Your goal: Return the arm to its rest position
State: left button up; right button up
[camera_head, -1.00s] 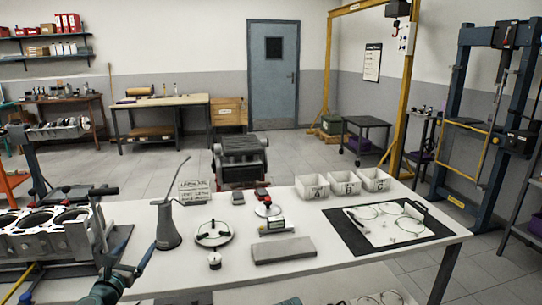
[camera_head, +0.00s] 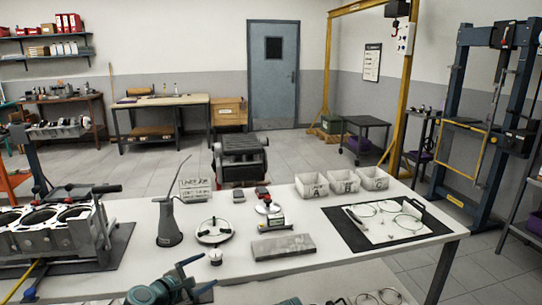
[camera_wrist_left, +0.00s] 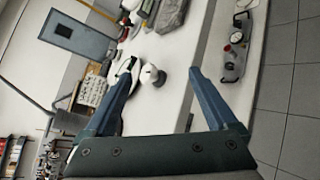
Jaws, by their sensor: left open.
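My left gripper (camera_head: 202,273) is at the bottom of the head view, low at the table's front edge. Its two blue fingers are apart with nothing between them. In the left wrist view the open fingers (camera_wrist_left: 162,70) frame a strip of the white table, with a small white round-topped item (camera_wrist_left: 152,75) beyond the tips. My right gripper is in neither view.
The white table (camera_head: 350,249) holds an engine block (camera_head: 40,232) at left, an oil can (camera_head: 168,226), a round gauge plate (camera_head: 214,231), a grey stone block (camera_head: 283,246), three lettered bins (camera_head: 343,183) and a black mat (camera_head: 343,233). The table's front edge is close to the gripper.

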pick_arm(q)
jog(key=s+d+f+m+g, duration=0.55)
jog(key=d+m, duration=0.25)
jog(key=d, duration=0.2)
jog(key=s+d+f+m+g+y, duration=0.2)
jog(key=s+f+m+g+y, duration=0.25)
jog(key=s+m, duration=0.35)
jog(key=s+d+f+m+g+y, duration=0.25)
jog(key=s+f+m+y, duration=0.2)
jog(key=s+m, duration=0.35)
notch_tip(320, 180, up, 15)
jog(key=w+a+h+p, duration=0.1)
jog(key=p, duration=1.4)
jog(key=shift+f, duration=0.15)
